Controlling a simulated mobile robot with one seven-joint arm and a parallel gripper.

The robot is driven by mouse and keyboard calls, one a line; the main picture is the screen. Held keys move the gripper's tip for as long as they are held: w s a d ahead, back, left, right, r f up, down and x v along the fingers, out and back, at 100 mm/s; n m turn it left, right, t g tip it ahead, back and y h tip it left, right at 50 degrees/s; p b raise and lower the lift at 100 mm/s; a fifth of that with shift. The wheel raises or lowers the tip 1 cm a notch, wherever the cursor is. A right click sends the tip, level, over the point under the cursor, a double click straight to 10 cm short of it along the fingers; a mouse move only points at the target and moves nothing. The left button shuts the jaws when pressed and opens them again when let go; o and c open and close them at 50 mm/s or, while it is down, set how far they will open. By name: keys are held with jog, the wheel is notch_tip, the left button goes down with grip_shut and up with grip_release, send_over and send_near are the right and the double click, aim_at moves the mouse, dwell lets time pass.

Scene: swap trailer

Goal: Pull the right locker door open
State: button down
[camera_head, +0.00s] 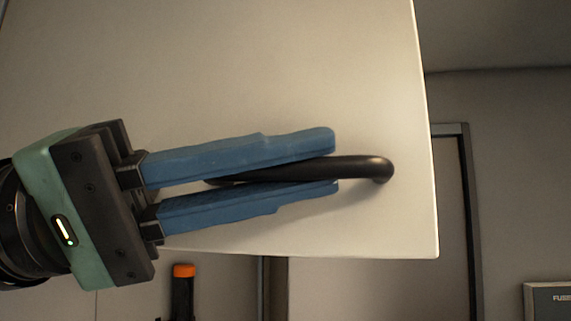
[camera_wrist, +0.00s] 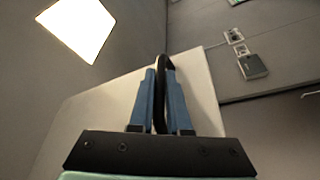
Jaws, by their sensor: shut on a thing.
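A cream locker door (camera_head: 290,60) fills much of the head view, and it also shows in the wrist view (camera_wrist: 100,115). Its right and lower edges stand out against the room behind. How far it stands open I cannot tell. A black bar handle (camera_head: 375,168) is fixed near its right edge and shows between the fingers in the wrist view (camera_wrist: 161,63). My gripper (camera_head: 334,163) has its two blue fingers closed around the handle, one on each side. The handle's left end is partly hidden by the fingers.
A grey door frame (camera_head: 474,215) stands behind, right of the panel. A fuse box (camera_head: 548,303) is at the lower right. A dark thing with an orange top (camera_head: 184,271) shows below the panel. A bright ceiling light (camera_wrist: 78,28) and a grey wall box (camera_wrist: 252,66) show above.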

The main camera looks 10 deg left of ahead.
jog(key=c, duration=0.9)
grip_release()
jog(key=p+v, duration=0.1)
jog(key=v, duration=1.2)
jog(key=shift+p, duration=0.4)
